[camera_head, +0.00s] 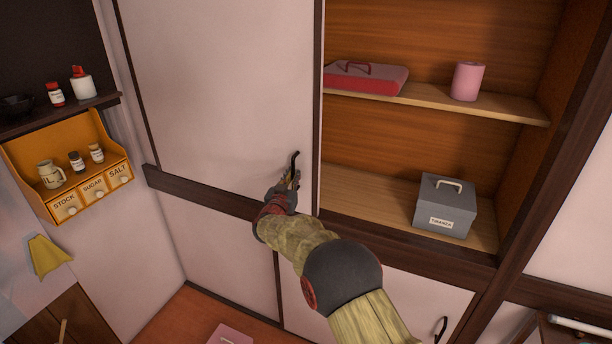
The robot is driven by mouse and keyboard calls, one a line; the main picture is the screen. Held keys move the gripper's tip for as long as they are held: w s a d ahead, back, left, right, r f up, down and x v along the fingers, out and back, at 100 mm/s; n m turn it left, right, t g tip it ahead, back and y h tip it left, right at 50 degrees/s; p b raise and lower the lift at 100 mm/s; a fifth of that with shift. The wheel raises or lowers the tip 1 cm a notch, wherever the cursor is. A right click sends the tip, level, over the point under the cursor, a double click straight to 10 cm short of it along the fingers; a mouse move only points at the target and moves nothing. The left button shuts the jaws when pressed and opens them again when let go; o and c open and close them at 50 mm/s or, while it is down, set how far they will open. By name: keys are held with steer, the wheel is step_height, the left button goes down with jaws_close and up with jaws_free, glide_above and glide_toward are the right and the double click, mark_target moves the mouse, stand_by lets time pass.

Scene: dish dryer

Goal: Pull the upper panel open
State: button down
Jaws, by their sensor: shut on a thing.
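The upper panel (225,90) is a large pale sliding door with dark edges, upright in the upper cabinet. It covers the left part of the cabinet, and the right part stands open. A curved black handle (295,160) sits near the panel's right edge, low on it. My gripper (291,178) is at the lower part of this handle and is shut on it. My arm hides some of the dark rail below the panel, and the fingertips are small and partly hidden.
The open part holds a red box (365,78), a pink cup (467,81) and a grey box (445,207). Lower panels (225,255) stand below the dark rail (200,191). An orange spice rack (70,165) hangs at the left. The right cabinet post (555,130) bounds the opening.

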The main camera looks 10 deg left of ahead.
steer(key=shift+w+a, duration=0.15)
steer(key=shift+a, duration=0.4)
steer(key=c, duration=1.9)
jaws_free()
steer(key=s, duration=0.8)
steer(key=s+a, duration=0.1)
steer(key=s, duration=0.3)
steer(key=shift+w, duration=0.1)
